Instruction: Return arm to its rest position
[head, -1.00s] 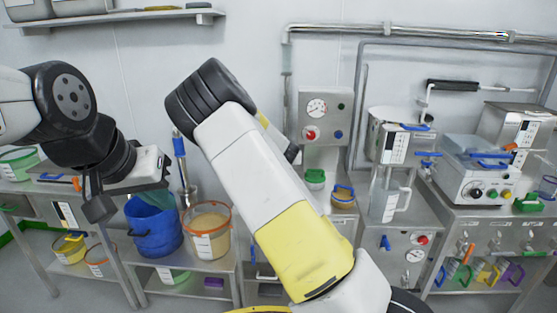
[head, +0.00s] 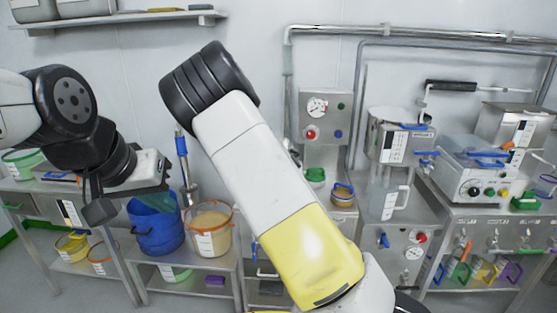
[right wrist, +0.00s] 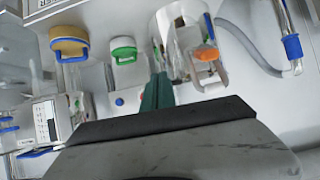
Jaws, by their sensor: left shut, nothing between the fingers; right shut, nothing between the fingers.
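In the head view my left gripper (head: 160,203) is at the left, in front of the blue bucket and apart from the shelves. It is shut and empty. My right arm rises from the bottom right across the middle, its white and yellow links and black joint in front of the wall. Its hand is not visible in the head view. In the right wrist view my right gripper (right wrist: 157,93) shows as narrow dark-green fingers beyond the dark palm edge. It is shut with nothing held, pointing toward bench equipment. Whether it touches anything is not clear.
A blue bucket (head: 152,236) and an orange-rimmed bucket (head: 211,243) stand on the left bench. A wall control box (head: 323,118) is behind my right arm. A steel machine (head: 472,178) stands at right. A shelf (head: 130,19) is at upper left.

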